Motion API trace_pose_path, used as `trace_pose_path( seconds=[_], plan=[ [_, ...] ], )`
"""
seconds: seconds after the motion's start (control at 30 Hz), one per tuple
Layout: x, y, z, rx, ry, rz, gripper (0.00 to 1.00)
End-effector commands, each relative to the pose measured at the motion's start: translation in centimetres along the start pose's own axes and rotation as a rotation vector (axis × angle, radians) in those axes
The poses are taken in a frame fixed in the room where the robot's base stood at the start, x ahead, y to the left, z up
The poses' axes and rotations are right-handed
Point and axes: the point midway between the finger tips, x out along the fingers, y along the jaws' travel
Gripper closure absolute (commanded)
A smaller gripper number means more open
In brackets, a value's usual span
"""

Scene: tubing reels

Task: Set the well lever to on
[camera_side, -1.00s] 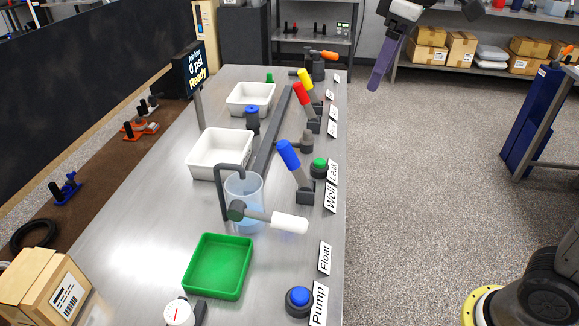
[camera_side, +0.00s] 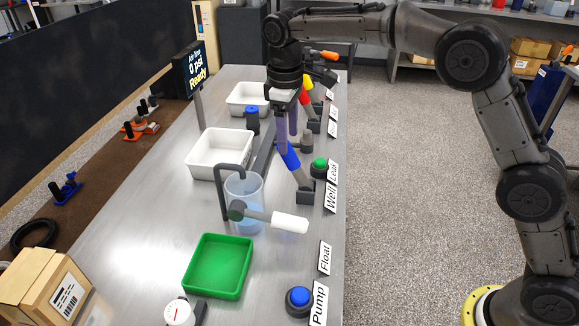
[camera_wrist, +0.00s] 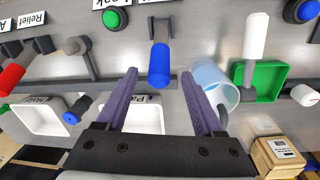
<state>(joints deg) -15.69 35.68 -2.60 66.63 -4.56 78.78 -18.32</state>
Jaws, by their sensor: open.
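The well lever is a blue handle (camera_side: 291,157) on a dark base (camera_side: 305,194) beside the "Well" label (camera_side: 330,196). In the side view it tilts up and to the left. In the wrist view the blue handle (camera_wrist: 159,66) lies between the purple fingers in the picture. My gripper (camera_side: 287,136) is above the bench with its fingers pointing down, overlapping the top of the handle. The jaws are open in the wrist view (camera_wrist: 158,72), with a gap on each side of the handle. I cannot tell whether the fingertips reach down past its end.
A green button (camera_side: 319,163) is next to the lever base. Red (camera_side: 306,95) and yellow levers stand farther back. A clear beaker (camera_side: 243,190) and a white-handled lever (camera_side: 288,222) are in front. White trays (camera_side: 219,153) and a green tray (camera_side: 217,267) lie on the bench.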

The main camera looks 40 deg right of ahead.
Motion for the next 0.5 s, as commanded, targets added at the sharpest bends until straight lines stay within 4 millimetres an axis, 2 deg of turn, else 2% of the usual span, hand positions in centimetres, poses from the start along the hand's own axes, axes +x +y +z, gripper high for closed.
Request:
trace_pose_path(
  seconds=[0.1,0.3,0.5],
  plan=[
    [2.5,0.0,0.1,0.001,-0.005,-0.001,0.31],
    [6.3,0.0,0.1,0.001,-0.004,-0.001,0.31],
    [8.9,0.0,0.1,0.001,-0.001,0.000,0.31]
  ],
)
